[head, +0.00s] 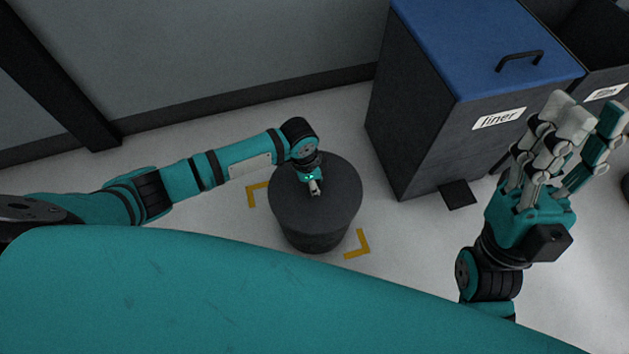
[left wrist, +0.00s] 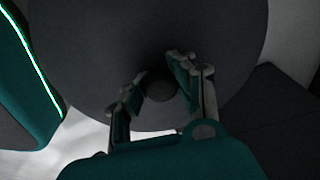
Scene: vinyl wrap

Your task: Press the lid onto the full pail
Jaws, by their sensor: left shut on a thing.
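A dark grey pail (head: 316,241) stands on the floor between yellow corner marks. A round dark lid (head: 335,205) lies over its top; I cannot tell whether it is pressed fully down. The lid fills much of the left wrist view (left wrist: 90,50) as a wide disc with a round knob (left wrist: 160,90) at its middle. My left gripper (head: 314,188) is over the lid's centre, and its fingers (left wrist: 158,88) are shut on the knob from both sides. The pail's contents are hidden. My right gripper (head: 580,125) is raised at the right, fingers pointing up, open and empty.
A dark bin with a blue lid (head: 470,35), a black handle and a "liner" label stands behind right, with a foot pedal (head: 457,194). Another labelled bin (head: 600,85) is beside it. Yellow floor marks (head: 357,245) flank the pail. The floor left of the pail is clear.

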